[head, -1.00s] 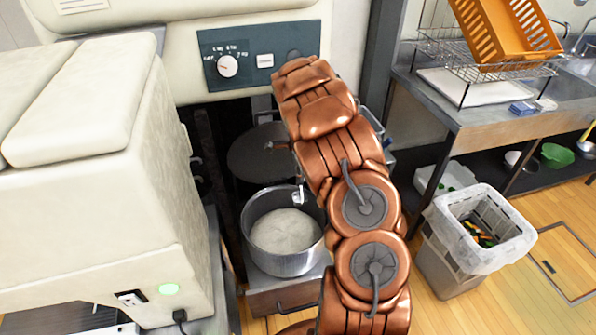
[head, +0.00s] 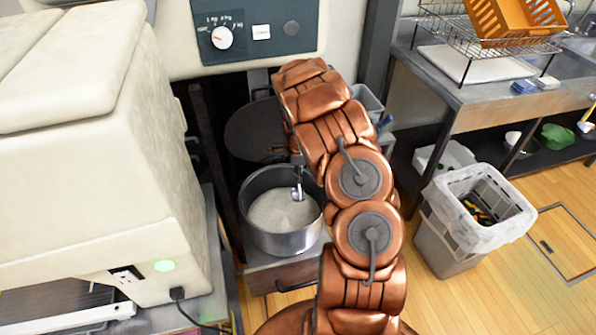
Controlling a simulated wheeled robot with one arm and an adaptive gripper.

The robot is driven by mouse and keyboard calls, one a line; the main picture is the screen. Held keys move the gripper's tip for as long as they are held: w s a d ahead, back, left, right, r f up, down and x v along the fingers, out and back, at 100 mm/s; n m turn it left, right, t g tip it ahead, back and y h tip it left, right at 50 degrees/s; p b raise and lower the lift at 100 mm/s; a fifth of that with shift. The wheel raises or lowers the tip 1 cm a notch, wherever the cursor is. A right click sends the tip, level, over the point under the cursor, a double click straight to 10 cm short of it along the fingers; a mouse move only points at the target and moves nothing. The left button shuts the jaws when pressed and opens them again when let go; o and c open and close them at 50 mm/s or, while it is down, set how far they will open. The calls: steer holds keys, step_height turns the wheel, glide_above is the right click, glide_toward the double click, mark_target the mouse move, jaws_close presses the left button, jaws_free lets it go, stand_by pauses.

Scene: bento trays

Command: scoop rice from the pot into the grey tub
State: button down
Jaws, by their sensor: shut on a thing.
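The metal pot (head: 285,243) stands low under the machine, with white rice (head: 281,217) in it. My gripper (head: 297,163) shows only in small part, at the left side of my copper-coloured arm. It is shut on a scoop (head: 298,192), whose shiny metal end hangs over the rice inside the pot's outline. I cannot tell whether the scoop touches the rice, and no rice shows on it. A grey tub (head: 369,102) shows partly behind my arm, to the right; my arm hides much of it.
A dark round lid (head: 256,130) is behind the pot. A cream machine (head: 90,190) stands close on the left. A lined waste bin (head: 450,245) stands on the floor at right, near a sink counter (head: 470,100) with an orange basket (head: 515,22).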

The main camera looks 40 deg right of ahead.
mark_target(298, 195)
steer(key=shift+f+b, duration=2.1)
steer(key=shift+f, duration=1.9)
steer(key=shift+r+b, duration=0.3)
steer(key=shift+r, duration=2.25)
steer(key=shift+r+p, duration=0.5)
steer(key=shift+r, duration=5.05)
